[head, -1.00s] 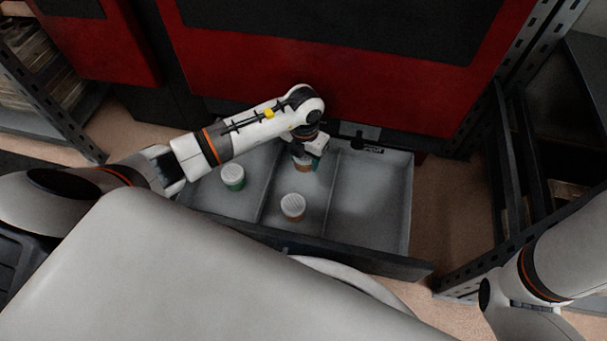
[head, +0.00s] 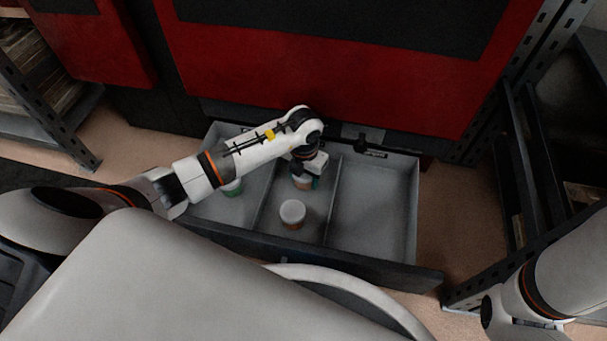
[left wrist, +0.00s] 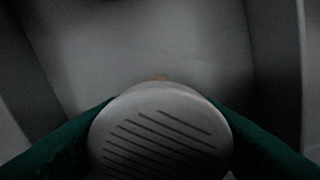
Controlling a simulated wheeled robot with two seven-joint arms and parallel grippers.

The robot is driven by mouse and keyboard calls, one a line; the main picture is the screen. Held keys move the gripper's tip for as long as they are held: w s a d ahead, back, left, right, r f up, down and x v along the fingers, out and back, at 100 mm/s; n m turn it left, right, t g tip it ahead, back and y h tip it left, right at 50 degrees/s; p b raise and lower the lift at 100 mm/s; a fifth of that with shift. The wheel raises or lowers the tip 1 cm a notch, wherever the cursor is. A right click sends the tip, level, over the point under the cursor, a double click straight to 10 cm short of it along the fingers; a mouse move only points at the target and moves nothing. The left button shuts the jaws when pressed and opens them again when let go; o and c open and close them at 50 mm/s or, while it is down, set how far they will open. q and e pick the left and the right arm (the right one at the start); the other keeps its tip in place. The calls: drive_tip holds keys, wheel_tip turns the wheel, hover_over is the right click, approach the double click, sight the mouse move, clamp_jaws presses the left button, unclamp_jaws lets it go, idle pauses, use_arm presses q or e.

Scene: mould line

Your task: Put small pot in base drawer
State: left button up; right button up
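The base drawer (head: 372,215) is pulled out, with three compartments side by side. My left gripper (head: 304,178) reaches down over the back of the middle compartment. Its green fingers are shut on a small pot (head: 302,184) with an orange-brown body. In the left wrist view the held pot's ribbed white lid (left wrist: 160,135) sits between both fingers. Whether the pot touches the drawer floor I cannot tell. A second white-lidded orange-brown pot (head: 292,213) stands in front of it in the middle compartment. My right gripper is out of view.
The right compartment is empty. A red machine (head: 330,75) rises behind the drawer. Dark metal shelving (head: 510,180) stands at the right, and a rack (head: 45,95) at the left.

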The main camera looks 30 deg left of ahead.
use_arm(q)
drive_tip(key=o, duration=0.3)
